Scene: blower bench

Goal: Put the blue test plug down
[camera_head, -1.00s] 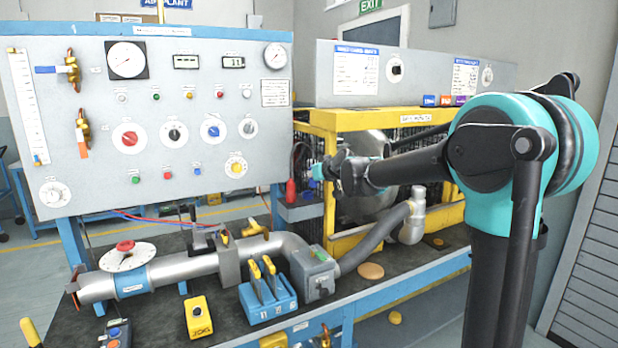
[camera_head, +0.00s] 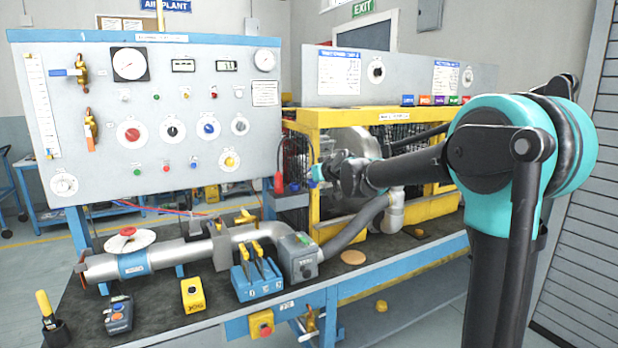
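My gripper (camera_head: 328,171) is small and far off in the head view, at the end of my outstretched arm, in front of the yellow-framed cage. A small blue piece (camera_head: 315,173) shows at its tip. It may be the blue test plug, but it is too small to be sure. The fingers cannot be made out, so their grip on it is unclear. The gripper appears above the bench (camera_head: 208,318), left of the grey hose (camera_head: 357,228). No other clear test plug shows on the bench top.
A red plug-like piece (camera_head: 278,183) is at the cage's left. A pipe with a red knob (camera_head: 128,231), blue block with yellow levers (camera_head: 257,283), grey box (camera_head: 299,258), yellow box (camera_head: 194,294) and button box (camera_head: 118,316) crowd the bench. A tan disc (camera_head: 353,257) lies right.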

